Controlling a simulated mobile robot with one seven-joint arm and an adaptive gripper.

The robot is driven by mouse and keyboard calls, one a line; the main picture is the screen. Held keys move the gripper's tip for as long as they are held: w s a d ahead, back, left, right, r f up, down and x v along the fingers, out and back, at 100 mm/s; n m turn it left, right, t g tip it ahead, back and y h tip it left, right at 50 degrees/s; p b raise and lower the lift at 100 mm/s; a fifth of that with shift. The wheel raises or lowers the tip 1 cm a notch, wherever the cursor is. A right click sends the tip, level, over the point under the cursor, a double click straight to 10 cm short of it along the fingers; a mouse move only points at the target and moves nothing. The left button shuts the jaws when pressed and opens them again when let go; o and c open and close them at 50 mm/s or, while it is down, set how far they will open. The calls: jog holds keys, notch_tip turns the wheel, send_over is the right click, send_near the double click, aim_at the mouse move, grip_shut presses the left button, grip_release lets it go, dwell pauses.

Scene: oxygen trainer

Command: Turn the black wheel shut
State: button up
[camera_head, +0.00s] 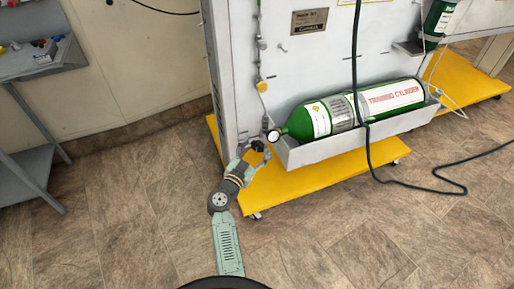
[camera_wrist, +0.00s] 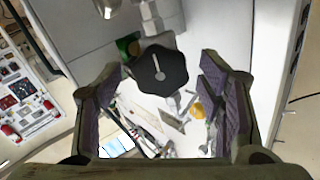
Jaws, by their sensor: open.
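The black wheel (camera_wrist: 162,73) is a dark, scalloped disc with a pale pointer mark, seen face-on in the wrist view. My gripper (camera_wrist: 160,84) is open, with one finger to the left of the wheel and one to the right. Gaps show on both sides, and I cannot tell how deep the wheel sits between the fingers. In the head view my gripper (camera_head: 256,152) is at the left end of the green cylinder (camera_head: 305,121), close to the round gauge (camera_head: 273,136). The wheel is small there and hard to separate from my gripper.
The cylinder lies in a grey tray (camera_head: 340,147) on a white panel above a yellow wheeled base (camera_head: 315,182). A dark cable (camera_head: 357,80) hangs in front and runs over the floor. A grey bench (camera_head: 35,65) stands at the left. Floor between bench and panel is clear.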

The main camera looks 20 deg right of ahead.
jog(key=shift+w+d, duration=0.45)
jog(key=shift+c, duration=0.6)
jog(key=c, duration=1)
